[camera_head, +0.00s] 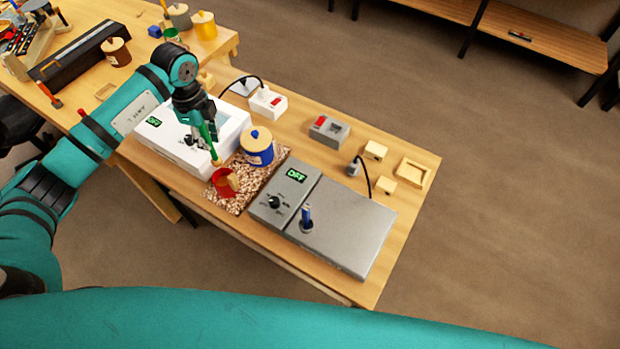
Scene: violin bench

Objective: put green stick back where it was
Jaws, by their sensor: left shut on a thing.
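My left gripper (197,112) is shut on the green stick (208,135). The stick points downward, slightly tilted, and its pale lower end is just above or at the rim of a red cup (222,187). I cannot tell whether the tip is inside the cup. The cup stands on a speckled mat (271,165) and seems to have a wooden piece at its rim. A small green container (172,36) stands on the far bench at the upper left. My right gripper is not in view.
A blue jar with a wooden lid (257,150) stands close beside the stick. A white box with a display (170,139) is behind my gripper. A grey device (345,228) holds a blue-handled tool (306,215). Small wooden blocks (375,150) and a switch box (328,131) lie to the right.

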